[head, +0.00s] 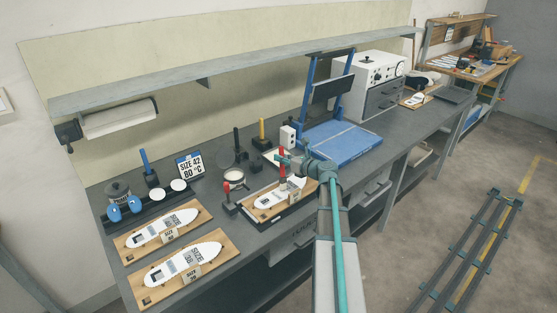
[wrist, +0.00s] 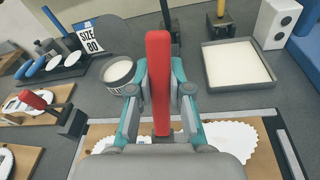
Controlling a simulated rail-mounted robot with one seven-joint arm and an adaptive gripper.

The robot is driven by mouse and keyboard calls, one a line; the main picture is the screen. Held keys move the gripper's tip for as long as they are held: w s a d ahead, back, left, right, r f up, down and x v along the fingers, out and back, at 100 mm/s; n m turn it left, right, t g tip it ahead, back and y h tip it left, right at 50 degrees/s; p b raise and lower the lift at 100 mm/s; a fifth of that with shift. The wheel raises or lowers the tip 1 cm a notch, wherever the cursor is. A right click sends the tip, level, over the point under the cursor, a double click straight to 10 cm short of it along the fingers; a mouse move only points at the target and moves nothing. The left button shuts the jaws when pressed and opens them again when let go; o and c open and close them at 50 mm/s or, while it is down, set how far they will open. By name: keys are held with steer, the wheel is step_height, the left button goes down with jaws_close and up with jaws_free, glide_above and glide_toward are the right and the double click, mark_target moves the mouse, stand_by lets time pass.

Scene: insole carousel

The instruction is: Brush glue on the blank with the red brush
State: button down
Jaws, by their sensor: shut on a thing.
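My gripper (head: 284,168) is shut on the red brush (wrist: 158,80), whose red handle stands upright between the fingers in the wrist view. It is above the white insole blank (head: 268,200), which lies on a wooden board (head: 252,211) at the front of the bench. The blank also shows in the wrist view (wrist: 232,141), partly hidden behind my gripper. The brush's bristles are hidden, so I cannot tell whether they touch the blank. An open pot with pale contents (head: 234,178), apparently glue, stands behind and left of the board; it also shows in the wrist view (wrist: 118,70).
A red-handled piece (head: 227,196) stands close left of the board. Two boards with white insoles (head: 160,230) (head: 185,263) lie further left. A pale tray (wrist: 237,66), black and yellow upright handles (head: 261,130) and a blue press (head: 341,142) stand behind. A shelf (head: 230,70) runs above.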

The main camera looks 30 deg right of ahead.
steer(key=d, duration=0.2)
steer(key=d+p, duration=0.1)
steer(key=w+d, duration=0.1)
steer(key=d, duration=0.1)
steer(key=shift+d+r, duration=0.1)
steer(key=shift+d, duration=0.2)
steer(key=shift+s+a, duration=0.1)
steer(key=s+a+p, duration=0.1)
steer(key=s+a, duration=0.2)
steer(key=a, duration=1.5)
steer(key=shift+a, duration=0.2)
stand_by(1.6)
steer(key=shift+p, duration=0.3)
steer(key=shift+w+r+p, duration=0.1)
steer(key=shift+r+p, duration=2.4)
steer(key=shift+r, duration=0.45)
